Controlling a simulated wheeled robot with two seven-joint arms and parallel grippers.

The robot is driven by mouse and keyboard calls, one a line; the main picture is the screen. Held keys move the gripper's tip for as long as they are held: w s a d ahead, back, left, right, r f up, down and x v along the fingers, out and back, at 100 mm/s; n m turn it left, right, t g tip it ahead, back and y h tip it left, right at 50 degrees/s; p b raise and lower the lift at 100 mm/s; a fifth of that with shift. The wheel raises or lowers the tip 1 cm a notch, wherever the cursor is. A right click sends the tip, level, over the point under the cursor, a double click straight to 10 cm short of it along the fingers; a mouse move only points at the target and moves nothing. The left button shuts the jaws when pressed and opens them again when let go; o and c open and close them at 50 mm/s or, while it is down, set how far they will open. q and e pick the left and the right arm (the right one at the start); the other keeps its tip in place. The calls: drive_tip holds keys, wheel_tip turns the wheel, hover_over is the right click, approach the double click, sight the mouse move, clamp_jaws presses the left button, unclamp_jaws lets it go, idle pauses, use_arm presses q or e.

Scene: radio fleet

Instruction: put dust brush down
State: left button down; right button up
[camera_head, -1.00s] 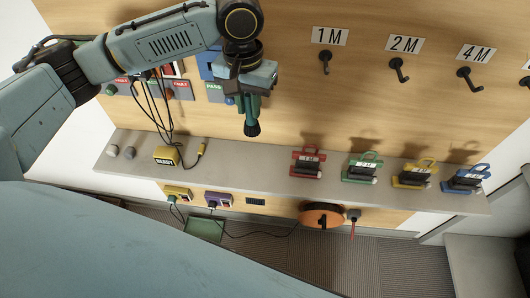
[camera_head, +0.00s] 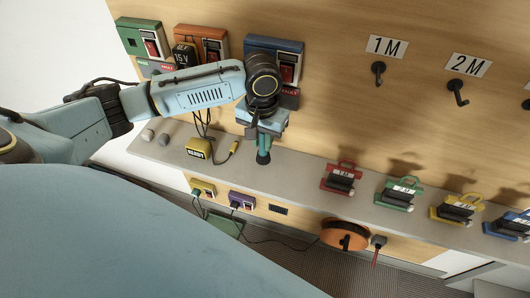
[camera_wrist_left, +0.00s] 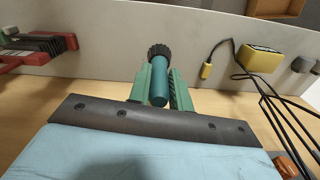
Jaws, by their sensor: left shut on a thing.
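The dust brush (camera_head: 263,156) has a teal handle and a dark round end that points down. My left gripper (camera_head: 265,138) is shut on it, with the brush in front of the grey shelf (camera_head: 300,183). Whether the dark end touches the shelf cannot be told. In the left wrist view the brush (camera_wrist_left: 159,82) lies between the two green fingers of my left gripper (camera_wrist_left: 160,92), its dark end toward the shelf (camera_wrist_left: 110,58). My right gripper is not in view.
A yellow box (camera_head: 198,149) with cables and two small knobs stand left on the shelf. Red (camera_head: 341,178), green (camera_head: 398,192), yellow and blue clip-like items stand to the right. Wall boxes (camera_head: 272,62) and hooks (camera_head: 379,74) are above. Shelf between brush and red item is clear.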

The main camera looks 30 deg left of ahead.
sight(263, 154)
use_arm(q)
wheel_tip(263, 154, down, 5)
drive_tip(key=shift+r+b, duration=0.1)
drive_tip(key=shift+b, duration=0.35)
drive_tip(key=c, duration=1.3)
unclamp_jaws()
drive_tip(key=shift+r, duration=0.3)
wheel_tip(263, 154, up, 12)
drive_tip(key=shift+f+p, duration=0.2)
drive_tip(key=shift+p, duration=1.05)
drive_tip(key=shift+d, duration=0.1)
